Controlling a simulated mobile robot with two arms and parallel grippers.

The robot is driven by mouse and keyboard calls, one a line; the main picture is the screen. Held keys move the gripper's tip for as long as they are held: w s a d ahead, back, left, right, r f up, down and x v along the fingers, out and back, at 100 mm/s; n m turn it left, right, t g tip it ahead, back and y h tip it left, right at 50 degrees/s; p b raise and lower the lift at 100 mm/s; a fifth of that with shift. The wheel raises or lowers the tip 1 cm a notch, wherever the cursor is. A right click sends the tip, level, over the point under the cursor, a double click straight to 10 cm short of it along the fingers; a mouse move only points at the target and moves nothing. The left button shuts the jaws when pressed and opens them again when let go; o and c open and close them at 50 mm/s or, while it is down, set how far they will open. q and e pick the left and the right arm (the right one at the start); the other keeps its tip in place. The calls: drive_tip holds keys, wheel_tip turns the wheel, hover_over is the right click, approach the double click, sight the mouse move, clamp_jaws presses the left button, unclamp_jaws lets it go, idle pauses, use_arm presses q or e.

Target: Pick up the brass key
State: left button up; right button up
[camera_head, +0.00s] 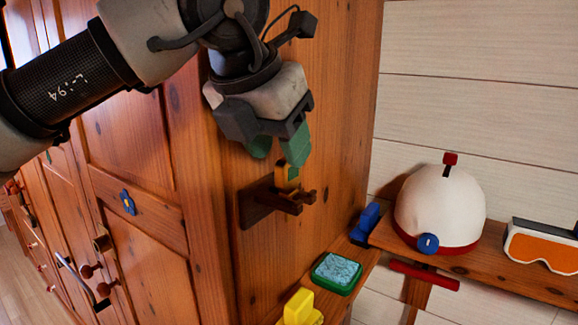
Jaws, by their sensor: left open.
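A small brass-yellow piece, which looks like the brass key (287,175), is at a dark wooden peg holder (262,205) on the side of the wooden wardrobe. Its lower part is hidden by the peg or runs behind it. My left gripper (280,150), with green finger pads, points down just above the key. It is open and its pads look apart from each other. I cannot tell whether a pad touches the key. My right gripper is not in view.
The wardrobe (130,170) fills the left, with knobs and handles on its front. To the right, a wooden shelf (510,275) holds a white and red helmet (440,205) and orange goggles (540,250). A green tin (337,273) and a yellow object (299,310) stand lower.

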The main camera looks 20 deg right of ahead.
sight(293, 188)
use_arm(q)
drive_tip(key=x, duration=0.2)
drive_tip(key=p+x, duration=0.1)
drive_tip(key=x, duration=0.1)
drive_tip(key=shift+w+d+f, duration=0.1)
drive_tip(key=shift+w+d, duration=0.2)
drive_tip(key=shift+d, duration=0.1)
drive_tip(key=shift+w+d+f+p, duration=0.1)
drive_tip(key=shift+w+f+p, duration=0.05)
drive_tip(key=shift+f+p, duration=0.2)
drive_tip(key=shift+c, duration=0.2)
clamp_jaws()
